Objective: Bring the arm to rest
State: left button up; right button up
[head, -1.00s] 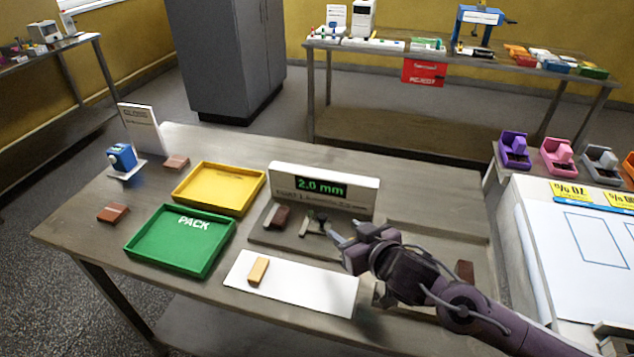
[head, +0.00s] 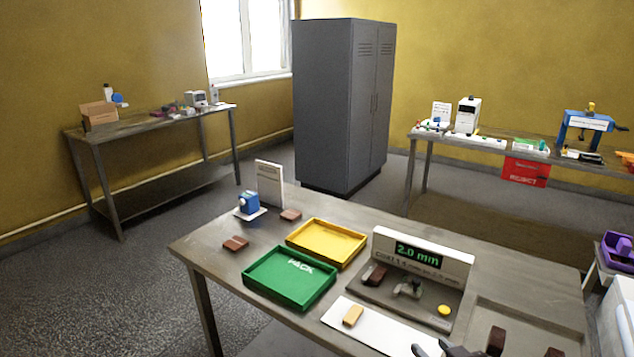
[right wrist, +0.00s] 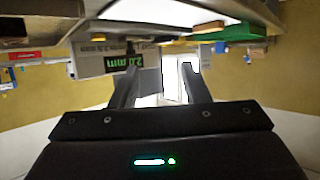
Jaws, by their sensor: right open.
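My right gripper (head: 432,348) shows only in part at the bottom edge of the head view, by the near end of a white strip (head: 375,328). In the right wrist view its two fingers (right wrist: 160,82) stand apart with nothing between them. The rest of the right arm is mostly below the head view. My left gripper is not in view.
The steel table (head: 215,236) holds a green PACK tray (head: 262,303), a yellow tray (head: 308,257), and a 2.0 mm display unit (head: 450,265) with small brown pieces before it. A tan bar (head: 352,316) lies on the strip. A grey cabinet (head: 335,110) stands behind.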

jog(key=shift+s+a, duration=0.25)
jog(key=shift+s, duration=0.35)
jog(key=shift+s+f+h, duration=0.15)
jog(key=shift+s+h, duration=0.15)
jog(key=s+a+f+g+h, duration=0.1)
jog(key=s+f+g, duration=0.35)
jog(key=s, duration=0.35)
jog(key=s+a+f+g+h, duration=0.1)
jog(key=s+f+g, duration=0.35)
jog(key=s, duration=0.45)
notch_tip(320, 180, down, 28)
jog(key=s+g, duration=0.1)
jog(key=g, duration=0.1)
jog(key=s+d+f, duration=0.2)
jog(key=s+f, duration=0.7)
jog(key=s, duration=0.1)
jog(key=s+d+f+g, duration=0.1)
jog(key=s+f, duration=0.9)
jog(key=shift+s+d, duration=0.15)
jog(key=shift+d, duration=0.2)
